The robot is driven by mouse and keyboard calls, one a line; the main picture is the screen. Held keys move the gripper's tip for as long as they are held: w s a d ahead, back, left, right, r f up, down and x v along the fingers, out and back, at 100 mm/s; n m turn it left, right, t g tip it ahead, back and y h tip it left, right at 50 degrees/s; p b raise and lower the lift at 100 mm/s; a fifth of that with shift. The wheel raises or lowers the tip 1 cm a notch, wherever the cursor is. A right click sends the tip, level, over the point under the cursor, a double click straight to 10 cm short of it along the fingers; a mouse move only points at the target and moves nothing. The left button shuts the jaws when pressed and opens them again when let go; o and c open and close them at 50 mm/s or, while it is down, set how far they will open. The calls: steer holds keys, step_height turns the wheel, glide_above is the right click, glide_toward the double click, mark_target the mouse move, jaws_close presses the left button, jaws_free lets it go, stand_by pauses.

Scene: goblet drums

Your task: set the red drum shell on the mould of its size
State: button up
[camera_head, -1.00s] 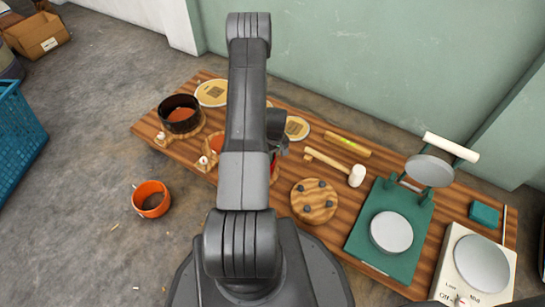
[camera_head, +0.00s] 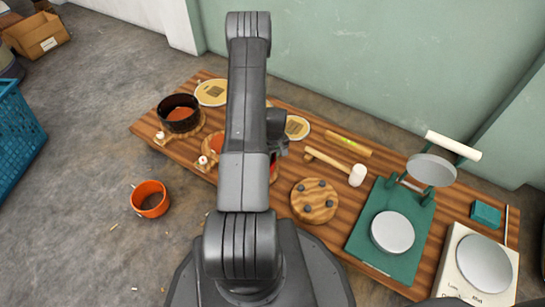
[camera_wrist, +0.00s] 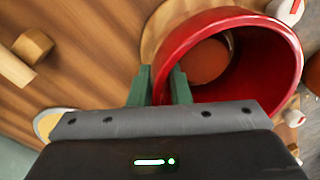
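The red drum shell (camera_wrist: 285,60) fills the right of the wrist view, its open top facing the camera. Only a sliver of it (camera_head: 274,172) shows beside my arm in the head view. My gripper (camera_wrist: 160,85) has one green finger outside the shell's wall and one inside, closed on the wall. Through the shell a brown-orange round face (camera_wrist: 207,62) shows, with a round wooden base (camera_wrist: 151,38) at the shell's edge. I cannot tell whether the shell touches that base. Another mould (camera_head: 214,146) with an orange-red top is partly hidden by my arm.
A black shell (camera_head: 180,102) sits around a mould at the board's left end. An orange shell (camera_head: 150,198) is on the floor. A pegged wooden disc (camera_head: 314,201), a mallet (camera_head: 357,175), a green press (camera_head: 370,247) and a scale (camera_head: 450,275) occupy the board's right side.

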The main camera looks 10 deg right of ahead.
steer(key=shift+o, duration=1.3)
step_height(320, 180, up, 14)
steer(key=d+p, duration=0.1)
steer(key=p, duration=0.3)
steer(key=shift+w, duration=0.15)
steer(key=shift+f, duration=0.25)
steer(key=f+b, duration=0.1)
steer(key=f, duration=0.3)
steer(key=f+b, duration=0.1)
steer(key=f, duration=0.4)
steer(key=a+f+b, duration=0.1)
steer(key=f+b, duration=0.1)
steer(key=f, duration=0.2)
steer(key=shift+f, duration=0.35)
steer(key=shift+r, duration=0.15)
